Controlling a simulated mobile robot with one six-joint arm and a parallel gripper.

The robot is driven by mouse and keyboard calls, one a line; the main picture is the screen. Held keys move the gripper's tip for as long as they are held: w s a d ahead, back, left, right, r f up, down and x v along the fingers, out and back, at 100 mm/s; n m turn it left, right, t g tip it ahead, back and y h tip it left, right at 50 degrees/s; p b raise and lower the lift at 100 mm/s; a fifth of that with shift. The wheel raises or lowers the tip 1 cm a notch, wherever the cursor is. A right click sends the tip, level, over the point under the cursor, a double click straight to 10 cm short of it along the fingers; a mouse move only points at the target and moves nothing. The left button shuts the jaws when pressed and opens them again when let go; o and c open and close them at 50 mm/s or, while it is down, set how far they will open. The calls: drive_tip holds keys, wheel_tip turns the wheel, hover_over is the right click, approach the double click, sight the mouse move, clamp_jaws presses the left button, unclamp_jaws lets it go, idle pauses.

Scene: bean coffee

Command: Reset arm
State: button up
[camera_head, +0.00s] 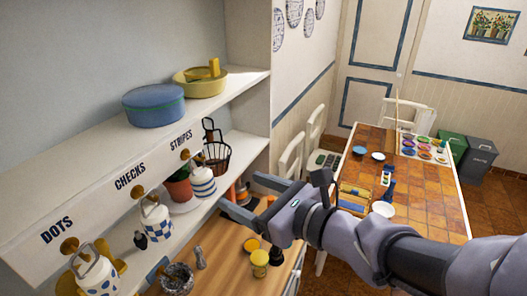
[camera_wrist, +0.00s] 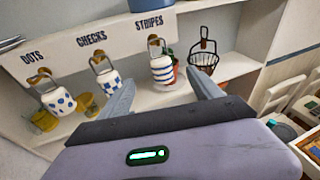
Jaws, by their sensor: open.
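My gripper (camera_head: 246,197) is open and empty, held in the air in front of the shelf, above the wooden counter. In the wrist view its two fingers (camera_wrist: 162,95) are spread apart with nothing between them. Three white jars hang on wooden pegs under the labels: a dotted jar (camera_head: 97,276) under DOTS, a checked jar (camera_head: 156,219) under CHECKS, and a striped jar (camera_head: 202,180) under STRIPES. They also show in the wrist view: dotted (camera_wrist: 58,101), checked (camera_wrist: 110,82), striped (camera_wrist: 162,69). The gripper is apart from all of them.
The upper shelf holds a blue round container (camera_head: 153,106) and a yellow pot (camera_head: 201,83). A wire basket (camera_head: 216,157) and a potted plant (camera_head: 178,188) stand lower. Small items sit on the counter (camera_head: 225,245). A tiled table (camera_head: 433,195) stands at right.

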drive_tip(key=w+d+f+m+t+h+b, duration=0.1)
drive_tip(key=d+f+m+t+h+b, duration=0.1)
drive_tip(key=d+f+m+h+b, duration=0.9)
drive_tip(key=w+d+f+m+t+h+b, duration=0.15)
drive_tip(key=d+f+m+b, duration=0.55)
drive_tip(key=m, duration=1)
drive_tip(key=s+d+f+m+g+b, duration=0.35)
drive_tip(key=s+f+m+b, duration=0.35)
drive_tip(key=s+f+m, duration=0.6)
drive_tip(key=s+a+f+m+g+y+b, duration=0.2)
drive_tip(key=s+a+m, duration=0.3)
drive_tip(key=m, duration=0.5)
drive_tip(key=shift+a+f+g, duration=0.15)
drive_tip(key=shift+a+g, duration=0.35)
drive_tip(key=shift+g, duration=0.4)
